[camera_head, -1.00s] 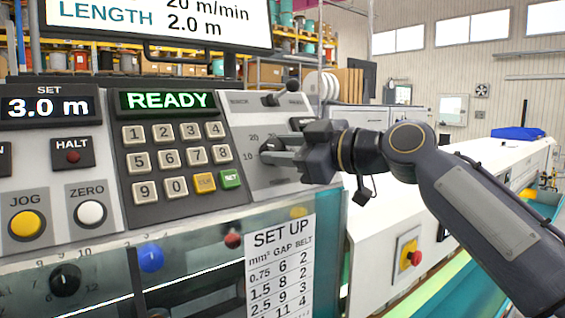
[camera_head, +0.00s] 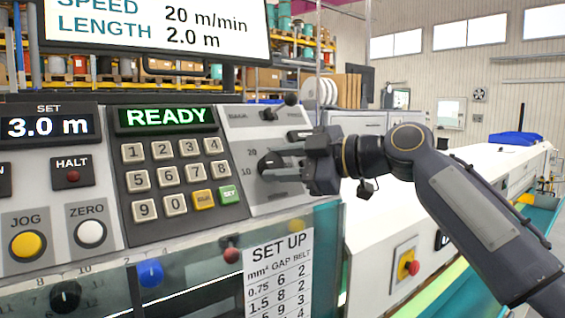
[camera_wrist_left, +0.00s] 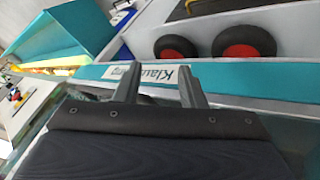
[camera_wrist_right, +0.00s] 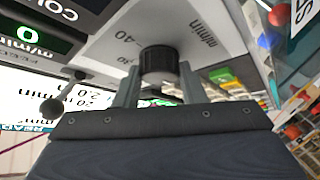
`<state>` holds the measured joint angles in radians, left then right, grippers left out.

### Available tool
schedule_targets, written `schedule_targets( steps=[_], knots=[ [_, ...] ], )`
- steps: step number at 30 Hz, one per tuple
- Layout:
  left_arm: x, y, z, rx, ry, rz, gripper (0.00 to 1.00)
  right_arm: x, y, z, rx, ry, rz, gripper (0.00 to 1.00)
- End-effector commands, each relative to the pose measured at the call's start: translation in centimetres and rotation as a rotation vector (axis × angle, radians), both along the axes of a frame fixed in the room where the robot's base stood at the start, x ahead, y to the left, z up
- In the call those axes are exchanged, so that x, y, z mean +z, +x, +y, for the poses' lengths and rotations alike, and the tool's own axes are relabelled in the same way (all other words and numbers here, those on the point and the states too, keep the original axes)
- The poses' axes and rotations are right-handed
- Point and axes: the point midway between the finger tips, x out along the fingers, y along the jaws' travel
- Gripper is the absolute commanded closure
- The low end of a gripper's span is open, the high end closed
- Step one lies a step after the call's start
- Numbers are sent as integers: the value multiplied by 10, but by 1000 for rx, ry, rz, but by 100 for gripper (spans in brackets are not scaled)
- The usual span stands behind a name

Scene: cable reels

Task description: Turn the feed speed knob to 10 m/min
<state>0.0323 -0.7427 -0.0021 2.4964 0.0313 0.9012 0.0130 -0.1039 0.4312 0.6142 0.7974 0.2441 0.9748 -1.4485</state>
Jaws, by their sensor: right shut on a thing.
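The feed speed knob (camera_head: 268,161) is a black knob on the grey control panel (camera_head: 290,200), beside scale marks 10 and 20. My right gripper (camera_head: 276,164) reaches it from the right and is shut on it. In the right wrist view the round knob (camera_wrist_right: 159,63) sits between the two fingertips (camera_wrist_right: 158,78); its pointer cannot be made out. The screen (camera_head: 155,25) reads speed 20 m/min and length 2.0 m. My left gripper (camera_wrist_left: 161,75) shows only in its wrist view, open with nothing between its fingers.
A lever (camera_head: 290,100) stands just above the knob. The keypad (camera_head: 177,172) is left of it, and a set-up chart (camera_head: 280,270) hangs below. A red stop button (camera_head: 411,267) is on the white machine at right. Wheels (camera_wrist_left: 240,42) show near my left gripper.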

Motion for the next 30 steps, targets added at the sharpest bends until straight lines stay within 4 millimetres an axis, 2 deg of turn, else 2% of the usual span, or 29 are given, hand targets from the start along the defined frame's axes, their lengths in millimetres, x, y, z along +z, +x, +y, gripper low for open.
schedule_targets(
  steps=[2, 3, 7, 17, 30],
  knots=[
    [0, 0, 0, 0, 0, 0, 64, 0, 0, 0, 0, -2, -2, 86],
    [0, 0, 0, 0, 0, 0, 64, 0, 0, 0, 0, -2, -2, 59],
    [0, 0, 0, 0, 0, 0, 64, 0, 0, 0, -1, -1, -1, 42],
    [-1, 0, 0, 0, 0, 0, 64, 0, -1, -3, -1, 0, 0, 41],
    [-15, 0, 0, 0, 0, 0, 64, 9, -30, -60, -4, 0, -1, 41]
  ],
)
